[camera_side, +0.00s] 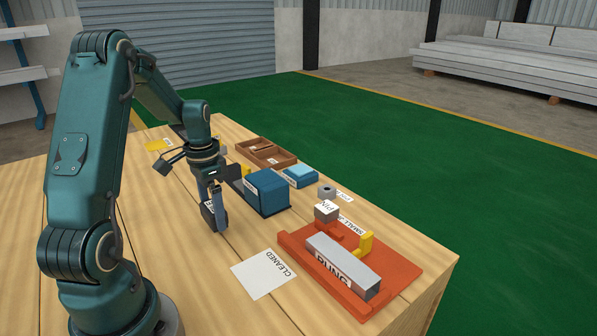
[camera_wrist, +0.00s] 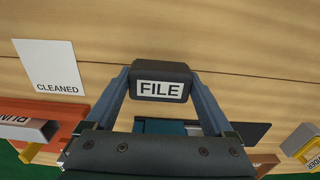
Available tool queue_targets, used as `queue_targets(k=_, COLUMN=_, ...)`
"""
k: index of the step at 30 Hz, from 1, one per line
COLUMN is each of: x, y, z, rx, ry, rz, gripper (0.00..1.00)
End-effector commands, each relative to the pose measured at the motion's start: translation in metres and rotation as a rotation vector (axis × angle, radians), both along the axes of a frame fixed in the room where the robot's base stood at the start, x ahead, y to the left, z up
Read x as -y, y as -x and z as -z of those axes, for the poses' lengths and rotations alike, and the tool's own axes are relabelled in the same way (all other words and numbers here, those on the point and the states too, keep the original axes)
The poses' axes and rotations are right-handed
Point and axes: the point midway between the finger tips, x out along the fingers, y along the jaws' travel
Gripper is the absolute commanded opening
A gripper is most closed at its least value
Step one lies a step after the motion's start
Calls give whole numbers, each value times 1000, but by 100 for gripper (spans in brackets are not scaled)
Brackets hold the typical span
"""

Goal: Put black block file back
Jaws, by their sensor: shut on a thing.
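My gripper (camera_side: 214,207) is shut on the black file block (camera_wrist: 161,81), a dark block with a white FILE label. In the wrist view the block sits between the two fingertips, label facing the camera. In the side view the black block (camera_side: 207,217) hangs low at the gripper, left of the blue box. Whether it touches the table cannot be told.
A blue box (camera_side: 267,190) stands just right of my gripper. A white CLEANED card (camera_side: 264,273) lies in front. An orange jig (camera_side: 385,293) holds a grey RUNG bar (camera_side: 343,266). A brown tray (camera_side: 285,158) and light blue block (camera_side: 300,174) lie behind. Bare table is left of the card.

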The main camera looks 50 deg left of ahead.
Motion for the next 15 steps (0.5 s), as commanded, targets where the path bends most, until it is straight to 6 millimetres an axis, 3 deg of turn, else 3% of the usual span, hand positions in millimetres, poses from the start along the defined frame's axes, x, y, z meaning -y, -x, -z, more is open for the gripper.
queue_targets(k=3, x=1, y=0, z=13, rx=-1, ry=2, rz=0, gripper=35)
queue_targets(k=15, x=0, y=0, z=17, rx=0, ry=0, rz=0, gripper=35)
